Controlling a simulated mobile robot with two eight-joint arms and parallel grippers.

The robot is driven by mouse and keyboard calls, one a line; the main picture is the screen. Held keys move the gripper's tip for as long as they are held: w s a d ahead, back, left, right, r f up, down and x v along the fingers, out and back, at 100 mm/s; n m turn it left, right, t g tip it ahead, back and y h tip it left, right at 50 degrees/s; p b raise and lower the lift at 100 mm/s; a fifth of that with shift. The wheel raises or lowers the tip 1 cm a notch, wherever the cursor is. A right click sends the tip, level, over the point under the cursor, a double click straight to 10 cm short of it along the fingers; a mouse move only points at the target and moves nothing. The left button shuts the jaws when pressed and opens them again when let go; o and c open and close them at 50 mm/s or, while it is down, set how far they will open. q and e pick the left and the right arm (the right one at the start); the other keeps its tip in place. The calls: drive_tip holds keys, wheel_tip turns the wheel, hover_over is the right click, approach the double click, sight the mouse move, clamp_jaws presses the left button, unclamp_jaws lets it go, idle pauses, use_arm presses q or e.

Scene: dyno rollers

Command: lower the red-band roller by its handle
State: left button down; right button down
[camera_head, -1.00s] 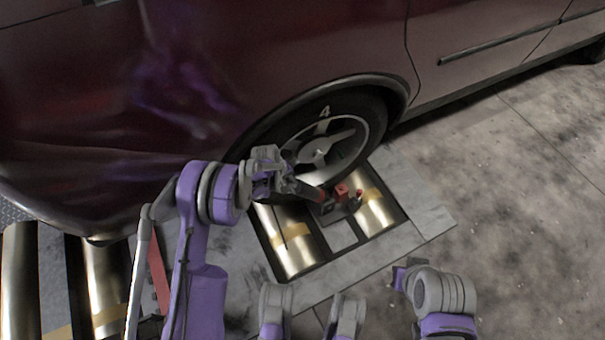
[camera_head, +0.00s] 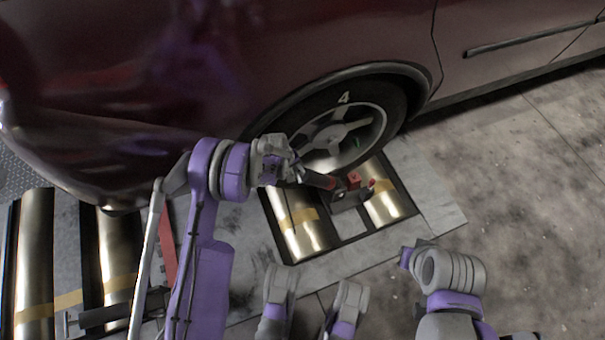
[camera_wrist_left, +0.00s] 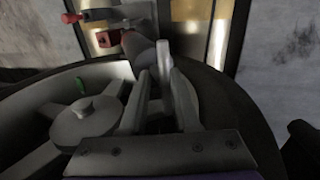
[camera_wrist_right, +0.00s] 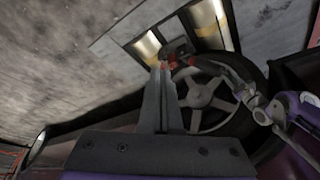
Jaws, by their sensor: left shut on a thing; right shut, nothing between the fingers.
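A brass roller (camera_head: 297,228) with a tan band and a second such roller (camera_head: 385,205) lie in a floor plate under the car's front wheel. Between them sits a dark mechanism with red parts (camera_head: 353,181); it also shows in the left wrist view (camera_wrist_left: 108,38). A dark handle with a red band (camera_head: 318,180) points from it toward my left gripper (camera_head: 293,171). My left gripper is shut on the handle's end, close to the wheel. My right gripper (camera_wrist_right: 160,98) is shut and empty, apart from the rollers; its fingers are not clear in the head view.
The wheel (camera_head: 340,135), marked 4, stands close behind the handle. The dark red car (camera_head: 330,40) fills the back. More brass rollers (camera_head: 35,255) and a red bar (camera_head: 167,245) lie at left. The concrete floor (camera_head: 530,200) at right is clear.

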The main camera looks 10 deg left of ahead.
use_arm(q)
drive_tip(key=shift+d, duration=0.1)
use_arm(e)
drive_tip(key=w+a+f+m+g+y, duration=0.1)
drive_tip(key=w+a+m, duration=0.3)
drive_tip(key=w, duration=0.5)
drive_tip(key=w+a+m+g+y, duration=0.1)
drive_tip(key=w+a+m, duration=0.1)
drive_tip(key=w+a, duration=0.5)
drive_tip(key=w+a+f+m+g+y, duration=0.1)
drive_tip(key=w+a+f+m, duration=0.15)
drive_tip(key=w, duration=0.25)
drive_tip(key=w+a+f+m+g, duration=0.1)
drive_tip(key=w+a+f, duration=0.1)
drive_tip(key=w+f, duration=0.25)
drive_tip(key=a+f+m, duration=0.1)
drive_tip(key=a+f, duration=0.5)
drive_tip(key=f, duration=0.3)
drive_tip(key=w+a+f+m+g, duration=0.1)
drive_tip(key=a+f, duration=0.6)
drive_tip(key=f, duration=0.3)
drive_tip(key=shift+w+y, duration=0.15)
drive_tip(key=shift+y, duration=0.25)
drive_tip(key=shift+m, duration=0.25)
